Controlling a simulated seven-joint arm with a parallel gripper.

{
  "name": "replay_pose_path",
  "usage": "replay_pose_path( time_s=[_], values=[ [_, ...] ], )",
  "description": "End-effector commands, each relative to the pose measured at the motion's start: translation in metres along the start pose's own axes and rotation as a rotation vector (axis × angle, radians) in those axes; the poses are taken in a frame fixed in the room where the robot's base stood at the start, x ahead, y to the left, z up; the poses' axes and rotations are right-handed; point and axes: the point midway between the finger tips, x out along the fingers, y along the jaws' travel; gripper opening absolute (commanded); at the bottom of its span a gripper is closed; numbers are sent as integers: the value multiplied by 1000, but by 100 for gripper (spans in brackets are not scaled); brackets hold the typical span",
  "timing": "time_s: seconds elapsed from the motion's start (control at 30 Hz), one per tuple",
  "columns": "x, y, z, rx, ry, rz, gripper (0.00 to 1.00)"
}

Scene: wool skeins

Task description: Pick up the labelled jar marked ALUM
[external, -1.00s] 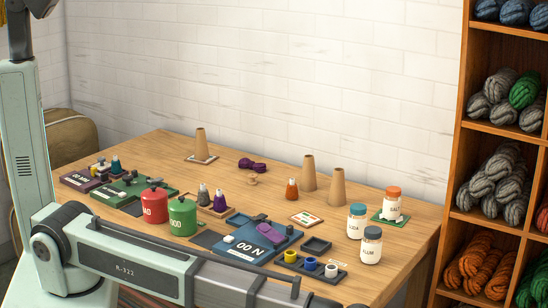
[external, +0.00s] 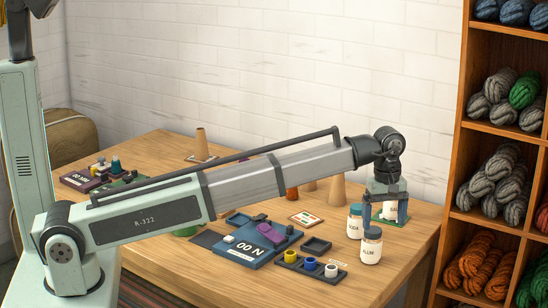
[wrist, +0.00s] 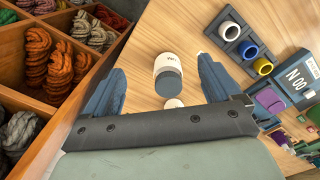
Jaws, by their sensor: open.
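The ALUM jar (external: 371,247) is white with a dark grey-blue lid and stands upright near the table's right front edge. In the wrist view a white jar with a dark lid (wrist: 168,72) shows between the fingers, its label too small to read surely. My gripper (external: 386,217) is open and points down, just behind and to the right of the ALUM jar in the external view. Its two blue fingers (wrist: 160,64) also show in the wrist view, with nothing held. The teal-lidded SODA jar (external: 355,222) stands close behind the ALUM jar.
A white jar (external: 390,210) is partly hidden behind my gripper. A dark tray of small coloured pots (external: 300,262) and a blue case (external: 252,247) lie to the left. Shelves of wool (external: 495,190) rise at the right. Some table in front is bare.

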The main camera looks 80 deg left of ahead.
Motion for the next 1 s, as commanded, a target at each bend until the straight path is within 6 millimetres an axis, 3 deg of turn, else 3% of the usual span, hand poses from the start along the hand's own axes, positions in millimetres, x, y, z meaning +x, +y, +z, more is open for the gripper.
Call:
replay_pose_path(
  time_s=[0.03, 0.13, 0.33, 0.8, 1.0],
  values=[
    [-11, 2, -20, -29, 5, -3, 91],
    [-25, 1, -45, -68, 11, -9, 91],
    [-32, -2, -66, -99, 17, -17, 91],
    [38, -3, -67, -99, 17, -17, 91],
    [50, -3, -67, -99, 17, -16, 91]
  ],
)
